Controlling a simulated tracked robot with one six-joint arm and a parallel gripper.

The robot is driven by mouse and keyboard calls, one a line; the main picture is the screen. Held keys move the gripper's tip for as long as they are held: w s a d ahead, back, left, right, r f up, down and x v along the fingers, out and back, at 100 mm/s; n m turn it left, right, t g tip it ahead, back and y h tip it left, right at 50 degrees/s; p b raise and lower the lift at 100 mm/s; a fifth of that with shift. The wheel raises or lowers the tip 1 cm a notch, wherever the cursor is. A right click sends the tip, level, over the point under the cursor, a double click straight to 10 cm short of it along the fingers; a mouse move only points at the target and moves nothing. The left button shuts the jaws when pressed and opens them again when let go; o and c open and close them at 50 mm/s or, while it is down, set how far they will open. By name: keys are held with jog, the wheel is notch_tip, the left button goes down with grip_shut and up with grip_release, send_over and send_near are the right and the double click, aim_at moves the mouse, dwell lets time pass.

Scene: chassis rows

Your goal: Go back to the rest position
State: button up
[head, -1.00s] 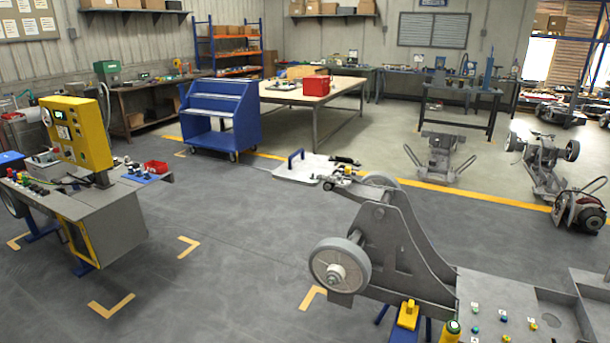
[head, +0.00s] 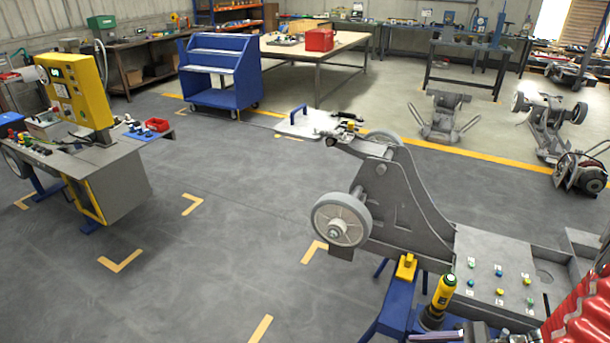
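A red ribbed sleeve (head: 585,308), which looks like part of my arm, enters at the lower right corner of the head view. Grey parts at the bottom edge beside it may belong to my gripper (head: 437,337). They are cut off by the frame, so I cannot tell whether its fingers are open or shut, or whether they hold anything. A grey chassis (head: 400,200) with a wheel (head: 340,219) stands on blue supports (head: 388,311) in front of me. A yellow and black tool (head: 438,300) stands upright beside the chassis's flat plate (head: 495,265).
A console with a yellow panel (head: 75,90) stands at left. A blue cart (head: 218,72) and a workbench (head: 315,52) stand behind. More chassis parts (head: 443,115) lie at right beyond the yellow floor line (head: 460,151). The grey floor at centre left is clear.

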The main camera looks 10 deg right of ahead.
jog(key=a+r+n+h, duration=0.5)
jog(key=a+r+n, duration=0.3)
jog(key=r+n, duration=0.2)
jog(key=a+r+n+h, duration=0.5)
jog(key=a+r+n, duration=0.3)
jog(key=r, duration=0.7)
jog(key=n, duration=0.2)
jog(key=shift+w+a+r+n, duration=0.2)
jog(key=shift+r+n, duration=0.1)
jog(key=shift+n, duration=0.1)
dwell(0.4)
